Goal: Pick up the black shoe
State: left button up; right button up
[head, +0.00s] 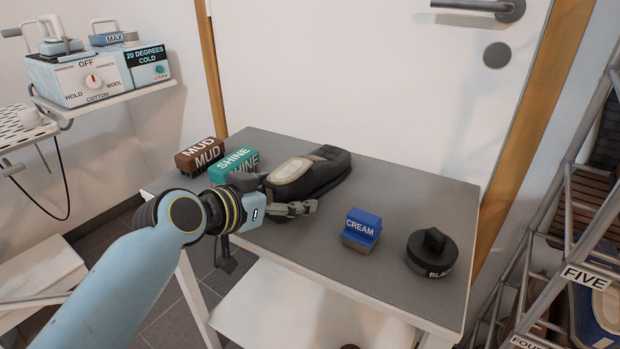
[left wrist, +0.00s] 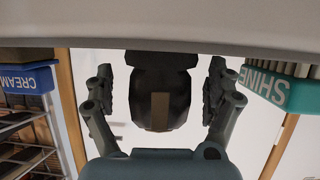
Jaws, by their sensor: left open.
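The black shoe (head: 328,174) lies on its side or upright, I cannot tell which, on the grey table, with its pale oval opening or insole facing up. My left gripper (head: 297,208) is at the near end of the shoe, low over the table. In the left wrist view, which looks upside down, the end of the shoe (left wrist: 160,95) stands between the two fingers of my left gripper (left wrist: 160,82). The fingers are open, with a gap on each side of the shoe. My right gripper is out of view.
The grey table (head: 400,187) also holds a brown MUD brush (head: 199,157), a teal SHINE brush (head: 232,164) close to my left wrist, a blue CREAM brush (head: 362,229) and a round black tin (head: 431,254). A shoe rack (head: 575,215) stands at the right.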

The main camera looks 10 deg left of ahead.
pick_arm(q)
jog(key=shift+c, duration=0.5)
jog(key=c, duration=1.4)
jog(key=shift+c, duration=0.3)
jog(key=shift+r, duration=0.1)
